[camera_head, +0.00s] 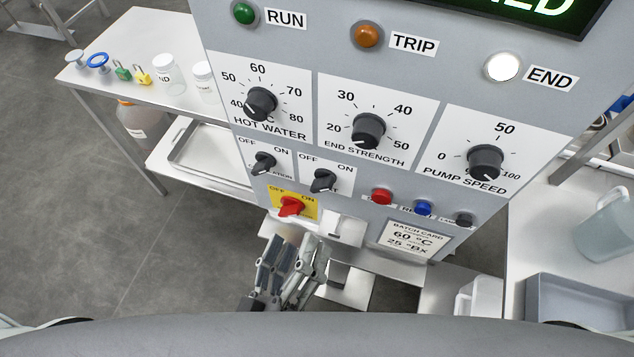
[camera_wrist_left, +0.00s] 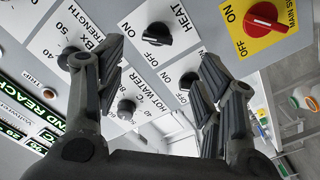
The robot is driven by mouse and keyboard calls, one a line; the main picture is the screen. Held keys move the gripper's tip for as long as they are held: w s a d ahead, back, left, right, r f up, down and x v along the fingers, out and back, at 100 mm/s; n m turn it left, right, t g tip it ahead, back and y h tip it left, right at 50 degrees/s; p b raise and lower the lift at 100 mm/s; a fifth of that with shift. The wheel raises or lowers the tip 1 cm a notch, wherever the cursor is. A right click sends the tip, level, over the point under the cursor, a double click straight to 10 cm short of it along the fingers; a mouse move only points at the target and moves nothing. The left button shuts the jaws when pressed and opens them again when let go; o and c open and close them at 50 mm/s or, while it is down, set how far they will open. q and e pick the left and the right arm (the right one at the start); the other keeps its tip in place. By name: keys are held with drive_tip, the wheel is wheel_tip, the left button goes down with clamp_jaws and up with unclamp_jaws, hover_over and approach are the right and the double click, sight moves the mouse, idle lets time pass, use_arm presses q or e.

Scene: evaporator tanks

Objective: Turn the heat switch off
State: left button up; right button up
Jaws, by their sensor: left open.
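The heat switch (camera_head: 323,181) is a black rotary knob on a white plate at the lower middle of the grey panel, with OFF at left and ON at right. In the left wrist view the HEAT label shows beside the black knob (camera_wrist_left: 157,33). My left gripper (camera_head: 294,242) is open and empty, below the switch plates and apart from the knob. In the left wrist view its spread fingers (camera_wrist_left: 160,65) frame part of the panel. My right gripper does not show.
A second black switch (camera_head: 264,163) stands left of the heat switch. The red main switch (camera_head: 290,206) on yellow is just below, close above my fingers. Red (camera_head: 382,196) and blue (camera_head: 423,208) buttons sit to the right. Large dials are above. Side tables flank the panel.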

sight(318, 189)
use_arm(q)
drive_tip(key=p+x, duration=0.1)
drive_tip(key=x, duration=0.2)
drive_tip(key=p+x, duration=0.1)
drive_tip(key=x, duration=0.2)
drive_tip(key=p+x, duration=0.1)
drive_tip(key=x, duration=0.2)
drive_tip(key=shift+w+r, duration=0.35)
drive_tip(key=shift+r, duration=0.05)
drive_tip(key=shift+w+d+p, duration=0.1)
drive_tip(key=shift+w+p, duration=0.2)
drive_tip(key=shift+p, duration=0.05)
drive_tip(key=shift+w+d, duration=0.1)
drive_tip(key=shift+w, duration=0.1)
drive_tip(key=shift+f, duration=0.1)
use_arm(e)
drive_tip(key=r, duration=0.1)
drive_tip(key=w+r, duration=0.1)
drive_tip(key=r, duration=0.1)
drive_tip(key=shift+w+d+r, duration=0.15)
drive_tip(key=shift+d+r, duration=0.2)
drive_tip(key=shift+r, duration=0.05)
use_arm(q)
drive_tip(key=c, duration=1)
drive_tip(key=shift+n, duration=0.3)
drive_tip(key=shift+c, duration=0.2)
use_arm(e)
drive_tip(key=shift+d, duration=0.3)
